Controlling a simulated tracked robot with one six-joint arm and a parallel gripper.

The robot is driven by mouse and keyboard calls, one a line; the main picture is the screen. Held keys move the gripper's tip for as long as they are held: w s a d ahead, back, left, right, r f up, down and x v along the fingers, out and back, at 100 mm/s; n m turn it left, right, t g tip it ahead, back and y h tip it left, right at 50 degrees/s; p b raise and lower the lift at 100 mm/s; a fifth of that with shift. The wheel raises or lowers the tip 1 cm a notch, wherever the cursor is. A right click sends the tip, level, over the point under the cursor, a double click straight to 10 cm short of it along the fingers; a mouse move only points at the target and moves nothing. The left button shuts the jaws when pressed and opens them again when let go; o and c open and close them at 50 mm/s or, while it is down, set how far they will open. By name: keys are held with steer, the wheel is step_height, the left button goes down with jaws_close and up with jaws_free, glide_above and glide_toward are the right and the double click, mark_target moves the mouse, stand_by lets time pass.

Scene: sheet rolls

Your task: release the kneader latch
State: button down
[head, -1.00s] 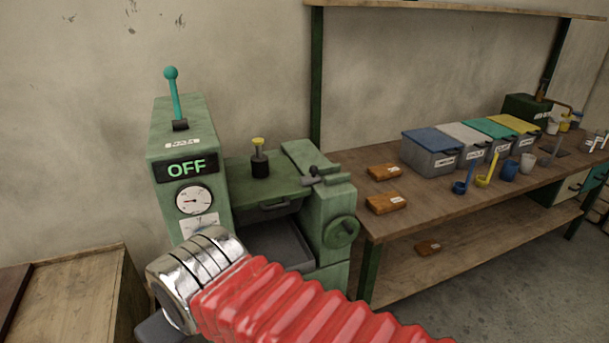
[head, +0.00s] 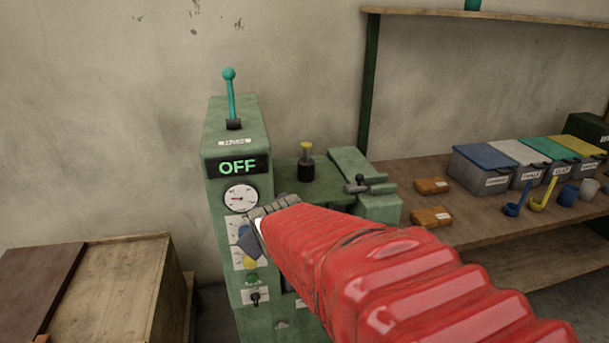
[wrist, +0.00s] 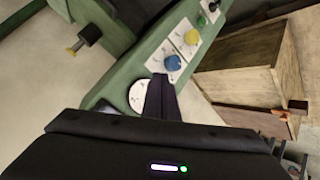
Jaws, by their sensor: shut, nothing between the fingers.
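The green kneader machine (head: 235,140) stands against the wall, its display reading OFF. A dark latch-like lever with a ball end (head: 358,182) sits on the block at its right; I cannot be sure that this is the latch. A black plunger with a yellow top (head: 306,165) stands beside it and also shows in the wrist view (wrist: 84,38). My gripper (wrist: 160,92) is shut and empty, its fingers in front of the round dial (wrist: 138,96) and near the blue knob (wrist: 173,62). In the head view, the red sleeve of my arm hides the machine's lower right.
A teal-knobbed lever (head: 230,95) stands on top of the machine. A yellow knob (wrist: 192,37) and a black switch (head: 256,298) are on the front panel. A wooden crate (head: 110,290) is at left; a bench (head: 465,225) with bins and ladles is at right.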

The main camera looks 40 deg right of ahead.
steer(key=w+d+f+n+t+h, duration=0.1)
steer(key=w+d+n+h, duration=0.1)
steer(key=d, duration=0.7)
steer(key=w+d+f+n+t+h, duration=0.1)
steer(key=d+f+t, duration=0.1)
steer(key=d, duration=0.7)
steer(key=s+d+f+n+t+h, duration=0.1)
steer(key=s+d+n, duration=0.1)
steer(key=d, duration=0.4)
steer(key=s+d+f+n+t+h, duration=0.1)
steer(key=s+d+f, duration=0.1)
steer(key=d, duration=0.4)
steer(key=shift+s+d+f+n, duration=0.2)
steer(key=shift+s+n, duration=0.2)
steer(key=shift+s, duration=0.5)
steer(key=shift+w+d+f, duration=0.2)
steer(key=shift+w+d, duration=1)
steer(key=shift+d, duration=0.3)
steer(key=shift+w+d+f, duration=0.25)
steer(key=shift+w+d, duration=0.9)
steer(key=shift+d, duration=0.4)
steer(key=shift+w+d+f, duration=0.2)
steer(key=shift+w+d, duration=1)
steer(key=shift+d, duration=0.3)
